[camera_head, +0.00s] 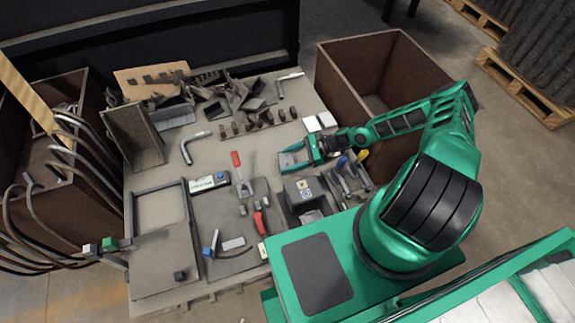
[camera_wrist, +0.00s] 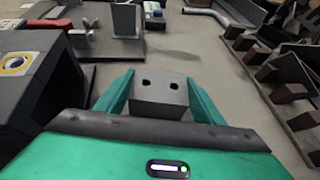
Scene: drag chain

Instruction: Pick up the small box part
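The small box part (camera_wrist: 160,92) is a grey block with two dark holes. In the wrist view it sits between the two green fingers of my gripper (camera_wrist: 160,80) and spans nearly the whole gap. In the head view my gripper (camera_head: 292,158) is low over the right middle of the table, fingers pointing left and spread apart. The block is hard to make out there against the grey tabletop. I cannot tell whether the fingers press on its sides or only stand beside them, nor whether it rests on the table.
The grey table (camera_head: 205,155) carries a black box with a yellow label (camera_head: 300,190) close to my gripper. A rack of brown blocks (camera_head: 258,122) is behind it. A red-handled clamp (camera_head: 238,170) stands to its left. A brown bin (camera_head: 345,80) is at the back right.

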